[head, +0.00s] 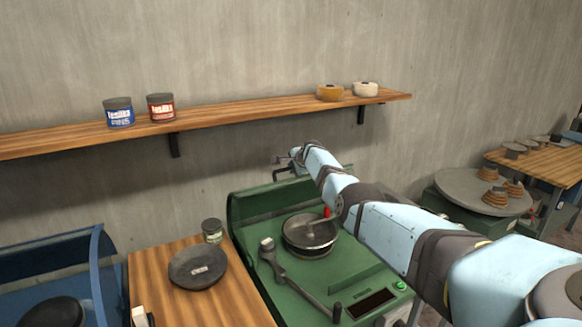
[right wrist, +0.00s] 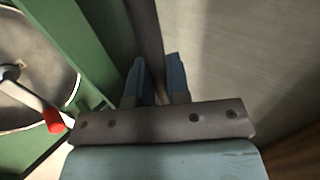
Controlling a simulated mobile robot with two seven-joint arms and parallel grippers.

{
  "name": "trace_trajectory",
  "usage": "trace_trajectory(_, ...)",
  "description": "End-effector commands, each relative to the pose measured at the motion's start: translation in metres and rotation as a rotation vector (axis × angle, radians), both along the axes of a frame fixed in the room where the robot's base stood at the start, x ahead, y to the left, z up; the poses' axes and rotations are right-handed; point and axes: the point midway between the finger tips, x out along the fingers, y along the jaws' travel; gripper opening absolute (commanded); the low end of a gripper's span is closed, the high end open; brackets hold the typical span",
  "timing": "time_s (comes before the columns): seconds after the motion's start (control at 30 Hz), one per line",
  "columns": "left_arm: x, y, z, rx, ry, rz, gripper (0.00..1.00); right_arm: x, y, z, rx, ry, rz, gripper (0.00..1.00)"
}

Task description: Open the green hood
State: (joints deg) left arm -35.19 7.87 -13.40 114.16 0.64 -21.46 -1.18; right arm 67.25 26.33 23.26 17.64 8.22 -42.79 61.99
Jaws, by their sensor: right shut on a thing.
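The green hood (head: 258,203) is the curved green panel at the back of the green machine (head: 300,285). The metal bowl (head: 311,238) in front of it is uncovered in the head view. My right arm reaches across the machine to its back. My right gripper (head: 287,168) is up near the wall side of the hood. In the right wrist view the gripper (right wrist: 156,85) has its two blue-grey fingers on either side of a dark bar (right wrist: 147,40), shut on it. The bar's join to the hood is not clear. My left gripper is out of view.
A long-handled metal tool (head: 290,272) and a display panel (head: 365,302) are on the machine's front. A wooden side table (head: 180,250) with a dark disc (head: 197,266) and jar (head: 212,230) stands left. A wall shelf (head: 240,108) runs above.

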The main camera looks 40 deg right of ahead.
Motion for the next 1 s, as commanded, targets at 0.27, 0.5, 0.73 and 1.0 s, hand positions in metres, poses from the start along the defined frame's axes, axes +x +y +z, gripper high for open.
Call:
trace_trajectory(0.27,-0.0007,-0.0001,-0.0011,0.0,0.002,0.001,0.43,-0.0031,0.0007,-0.0078,0.011,0.031,0.002,0.0)
trace_trajectory(0.5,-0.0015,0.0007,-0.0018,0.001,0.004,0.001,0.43,-0.0032,0.0011,-0.0085,0.011,0.032,0.002,0.0)
trace_trajectory(0.73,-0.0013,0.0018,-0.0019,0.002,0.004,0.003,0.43,-0.003,0.0006,-0.0074,0.009,0.03,0.002,0.42)
trace_trajectory(1.0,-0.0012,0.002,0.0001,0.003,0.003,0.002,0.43,-0.0037,-0.0001,-0.005,0.008,0.029,0.002,0.42)
